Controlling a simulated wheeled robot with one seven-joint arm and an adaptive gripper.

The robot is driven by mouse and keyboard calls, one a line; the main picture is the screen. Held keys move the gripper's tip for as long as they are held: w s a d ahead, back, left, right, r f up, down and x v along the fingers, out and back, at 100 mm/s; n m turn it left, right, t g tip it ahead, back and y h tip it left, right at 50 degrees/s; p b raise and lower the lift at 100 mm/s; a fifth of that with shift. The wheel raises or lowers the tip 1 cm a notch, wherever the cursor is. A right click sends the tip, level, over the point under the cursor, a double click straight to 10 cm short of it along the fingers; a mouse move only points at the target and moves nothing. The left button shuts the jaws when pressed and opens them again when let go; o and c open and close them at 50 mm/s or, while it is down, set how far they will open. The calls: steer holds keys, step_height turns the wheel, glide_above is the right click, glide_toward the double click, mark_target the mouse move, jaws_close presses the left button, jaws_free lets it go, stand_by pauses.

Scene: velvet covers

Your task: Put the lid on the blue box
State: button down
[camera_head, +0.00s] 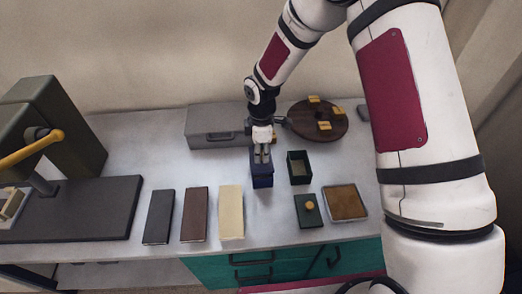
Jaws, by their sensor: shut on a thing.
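The blue box (262,181) stands on the grey table near the middle of the view. My gripper (262,158) points down right over it, its fingers shut on the blue lid (261,168). The fingers hide the part they grip, and the lid is at the top of the box. From this angle I cannot tell whether the lid sits flush or is slightly raised.
An open dark green box (299,168) stands close on the right. A green lid with a yellow knob (308,211) and a brown-topped tray (345,202) lie in front of it. A grey case (213,126) and round brown board (318,121) are behind. Book-like blocks (195,214) lie left.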

steer(key=shift+f+b, duration=0.4)
steer(key=shift+f, duration=0.9)
steer(key=c, duration=1.4)
jaws_free()
steer(key=shift+o, duration=0.2)
steer(key=shift+r, duration=0.1)
step_height(320, 180, up, 12)
steer(key=shift+d, duration=0.1)
